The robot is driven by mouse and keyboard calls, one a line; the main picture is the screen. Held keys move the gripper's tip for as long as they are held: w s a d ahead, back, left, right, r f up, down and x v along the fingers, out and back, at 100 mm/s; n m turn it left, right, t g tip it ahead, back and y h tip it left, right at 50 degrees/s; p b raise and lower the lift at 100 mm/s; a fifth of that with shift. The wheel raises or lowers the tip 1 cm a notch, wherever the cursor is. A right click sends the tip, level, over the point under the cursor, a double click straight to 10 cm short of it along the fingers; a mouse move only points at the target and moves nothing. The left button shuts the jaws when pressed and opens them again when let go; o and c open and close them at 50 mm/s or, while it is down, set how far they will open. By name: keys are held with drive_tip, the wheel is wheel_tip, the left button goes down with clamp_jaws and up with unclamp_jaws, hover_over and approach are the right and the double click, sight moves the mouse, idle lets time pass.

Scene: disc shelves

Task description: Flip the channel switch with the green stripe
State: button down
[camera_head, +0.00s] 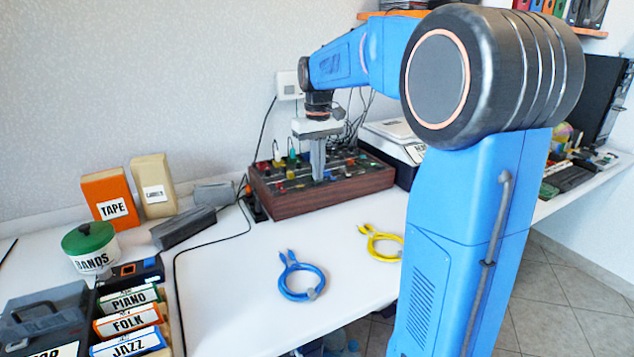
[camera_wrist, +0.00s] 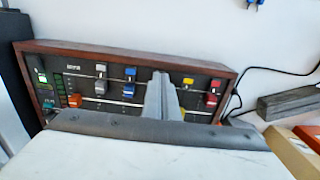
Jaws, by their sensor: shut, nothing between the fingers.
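The mixing console (camera_head: 317,196) is a dark panel in a brown wooden case, standing against the wall. It also fills much of the wrist view (camera_wrist: 130,46). Its panel bears white, blue, yellow and red caps in rows. A green part (camera_wrist: 42,77) shows at the panel's left in the wrist view. I cannot make out a green stripe on any switch. My gripper (camera_head: 318,177) is shut and empty, pointing down over the panel. In the wrist view its fingers (camera_wrist: 160,78) hide part of the panel between the blue and yellow caps. I cannot tell whether the fingertips touch it.
Upright cables and plugs (camera_head: 291,160) stand at the console's back left. A blue cable loop (camera_head: 301,282) and a yellow one (camera_head: 380,244) lie in front. A grey block (camera_head: 183,228) is left of the console.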

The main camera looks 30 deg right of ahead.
sight(318, 182)
drive_tip(key=shift+f, duration=0.7)
idle(0.7)
wheel_tip(318, 182, up, 7)
idle(1.0)
drive_tip(key=shift+s, duration=0.1)
idle(0.4)
